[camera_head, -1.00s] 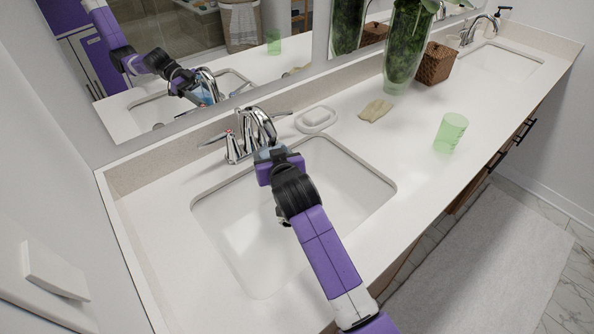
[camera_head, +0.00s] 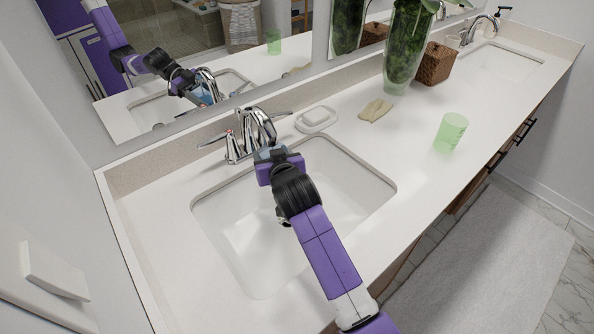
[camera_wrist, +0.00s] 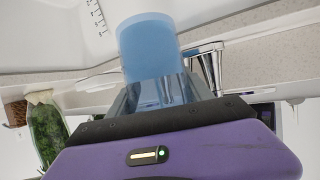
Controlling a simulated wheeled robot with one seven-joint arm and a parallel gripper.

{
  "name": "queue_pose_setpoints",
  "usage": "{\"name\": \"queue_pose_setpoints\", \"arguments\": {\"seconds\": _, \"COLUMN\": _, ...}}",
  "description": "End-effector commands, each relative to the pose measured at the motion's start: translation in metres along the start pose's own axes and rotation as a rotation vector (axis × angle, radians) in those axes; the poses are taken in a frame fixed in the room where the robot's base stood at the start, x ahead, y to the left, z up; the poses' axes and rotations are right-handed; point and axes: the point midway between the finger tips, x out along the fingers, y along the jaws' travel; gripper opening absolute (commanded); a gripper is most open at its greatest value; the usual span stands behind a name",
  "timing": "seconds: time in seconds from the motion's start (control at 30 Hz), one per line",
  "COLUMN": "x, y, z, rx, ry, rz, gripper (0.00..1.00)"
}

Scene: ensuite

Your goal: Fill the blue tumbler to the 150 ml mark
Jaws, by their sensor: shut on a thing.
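The blue tumbler (camera_wrist: 150,48) is held between the fingers of my gripper (camera_wrist: 165,95) in the wrist view. In the head view my gripper (camera_head: 270,157) is over the near sink (camera_head: 345,195), at the chrome faucet (camera_head: 257,128), and mostly hides the tumbler. Only a small bluish part shows under the spout. The faucet also shows beside the tumbler in the wrist view (camera_wrist: 208,62). A short scale of dark marks (camera_wrist: 96,16) appears left of the tumbler there; its numbers are unreadable. I cannot tell the water level or whether water runs.
A green translucent cup (camera_head: 450,132) stands on the white counter (camera_head: 405,150). A soap dish (camera_head: 316,119), a tan cloth (camera_head: 376,110), a plant vase (camera_head: 405,50) and a wicker box (camera_head: 436,63) are behind. The mirror (camera_head: 290,50) rises close behind the faucet.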

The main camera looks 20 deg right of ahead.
Motion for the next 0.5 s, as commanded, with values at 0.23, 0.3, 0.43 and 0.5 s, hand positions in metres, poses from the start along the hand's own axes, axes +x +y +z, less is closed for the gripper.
{"name": "queue_pose_setpoints", "arguments": {"seconds": 0.23, "x": -0.032, "y": 0.014, "z": 0.008, "rx": 0.000, "ry": -0.002, "rz": 0.002, "gripper": 0.12}}
{"name": "queue_pose_setpoints", "arguments": {"seconds": 0.3, "x": -0.044, "y": 0.019, "z": 0.013, "rx": 0.000, "ry": -0.002, "rz": 0.002, "gripper": 0.12}}
{"name": "queue_pose_setpoints", "arguments": {"seconds": 0.43, "x": -0.064, "y": 0.028, "z": 0.022, "rx": 0.000, "ry": -0.002, "rz": 0.001, "gripper": 0.12}}
{"name": "queue_pose_setpoints", "arguments": {"seconds": 0.5, "x": -0.072, "y": 0.032, "z": 0.026, "rx": 0.000, "ry": -0.001, "rz": 0.001, "gripper": 0.12}}
